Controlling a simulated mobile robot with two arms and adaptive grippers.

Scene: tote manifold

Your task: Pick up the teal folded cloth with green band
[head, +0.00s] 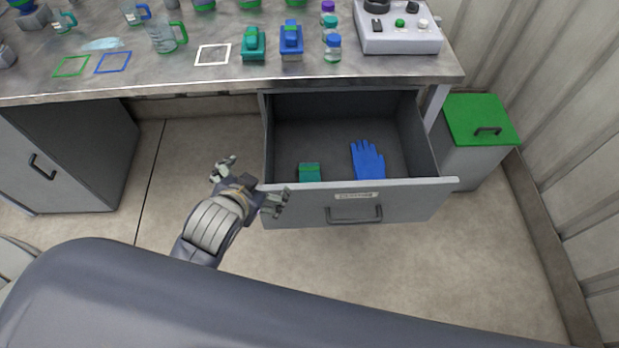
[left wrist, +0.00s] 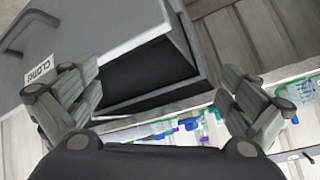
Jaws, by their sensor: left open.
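The teal folded cloth with a green band (head: 309,173) lies in the open drawer (head: 345,121), near its front left. The drawer front partly hides it. My left gripper (head: 254,184) is open and empty beside the drawer's front left corner, with one finger close to the drawer front; I cannot tell whether it touches. In the left wrist view my left gripper (left wrist: 158,100) has its fingers spread, with the drawer front (left wrist: 85,30) close by at upper left. The cloth does not show in that view. My right gripper is not in view.
A blue glove (head: 368,160) lies in the drawer right of the cloth. The drawer's front panel and handle (head: 354,214) stand out below the workbench (head: 200,76). The bench holds bottles, mugs and a control box (head: 398,38). A green-lidded bin (head: 482,122) stands at right.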

